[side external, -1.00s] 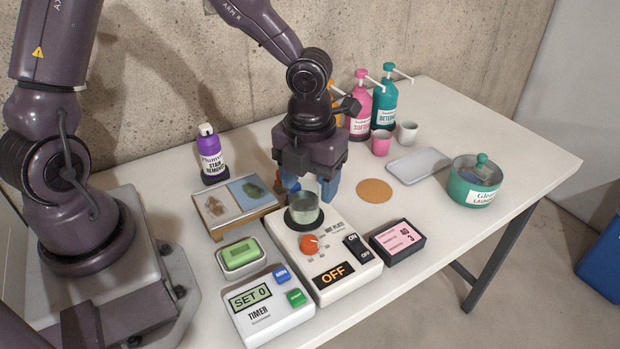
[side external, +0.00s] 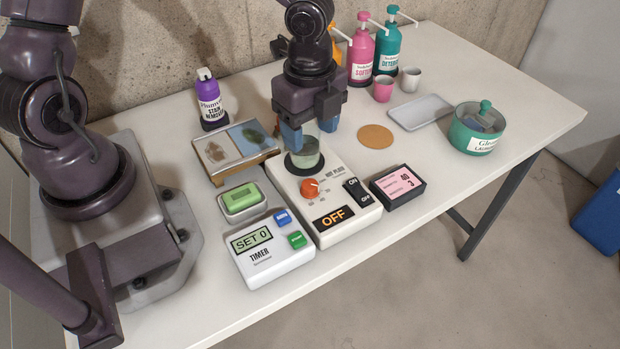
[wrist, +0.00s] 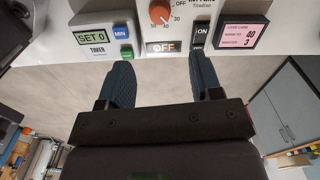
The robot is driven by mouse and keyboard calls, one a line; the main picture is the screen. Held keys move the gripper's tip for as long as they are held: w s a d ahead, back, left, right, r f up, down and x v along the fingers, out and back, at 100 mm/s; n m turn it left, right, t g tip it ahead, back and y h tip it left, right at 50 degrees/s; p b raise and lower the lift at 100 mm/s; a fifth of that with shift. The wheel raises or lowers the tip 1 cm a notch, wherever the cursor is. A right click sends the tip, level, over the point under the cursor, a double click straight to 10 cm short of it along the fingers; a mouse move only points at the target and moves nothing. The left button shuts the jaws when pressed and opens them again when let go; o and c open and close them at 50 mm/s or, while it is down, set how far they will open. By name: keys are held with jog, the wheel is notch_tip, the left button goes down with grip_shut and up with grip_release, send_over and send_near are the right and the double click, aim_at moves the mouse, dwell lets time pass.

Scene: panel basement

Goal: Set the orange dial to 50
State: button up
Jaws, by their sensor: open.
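The orange dial (side external: 310,188) is on the white hot plate (side external: 338,165), in front of a glass beaker (side external: 306,155) on its round plate. The dial (wrist: 160,14) also shows at the top of the wrist view, with 30 and 50 among its scale marks. Its white pointer mark is toward the right; the exact setting is too small to read surely. The hot plate's display (side external: 333,217) reads OFF. My gripper (side external: 310,132) is open, with blue fingers spread, over or just behind the beaker. In the wrist view nothing is between the fingers (wrist: 162,72).
A sample tray (side external: 236,152) sits behind left. Pump bottles (side external: 361,50) stand farther back.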

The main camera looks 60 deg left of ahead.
aim_at(310, 183)
notch_tip(310, 183, down, 12)
jog(key=shift+f, duration=0.2)
jog(key=shift+c, duration=0.4)
jog(key=c, duration=0.8)
jog(key=shift+c, duration=0.2)
jog(key=shift+m, duration=0.4)
jog(key=m, duration=0.5)
jog(key=shift+r, duration=0.1)
jog(key=m, duration=0.6)
jog(key=shift+m, duration=0.4)
